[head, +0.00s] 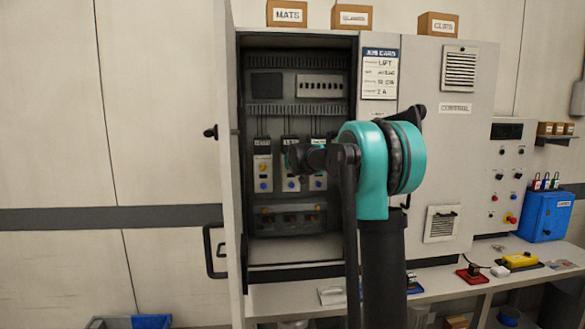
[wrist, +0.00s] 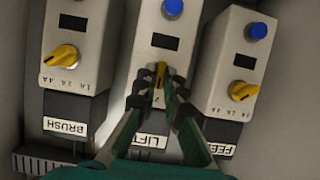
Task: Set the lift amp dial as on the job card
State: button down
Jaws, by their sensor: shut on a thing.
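The LIFT module (wrist: 143,75) is the middle of three grey modules, upside down in the wrist view, with a blue button above a dark window. Its yellow amp dial (wrist: 160,68) is mostly covered by my gripper (wrist: 161,78), whose fingertips are closed on it. The dial's pointing and most of its scale are hidden. In the head view my gripper (head: 298,158) reaches into the open cabinet at the modules. The job card (head: 380,74) on the cabinet front reads LIFT near the top and apparently 2 A at the bottom; its middle lines are blurred.
The BRUSH module (wrist: 70,60) and a third module, its label partly hidden (wrist: 233,75), stand close on either side, each with a yellow dial. The open cabinet door (head: 229,180) stands at left. A bench (head: 270,298) runs below.

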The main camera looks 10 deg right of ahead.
jog(key=c, duration=1.6)
grip_release()
jog(key=v, duration=1.2)
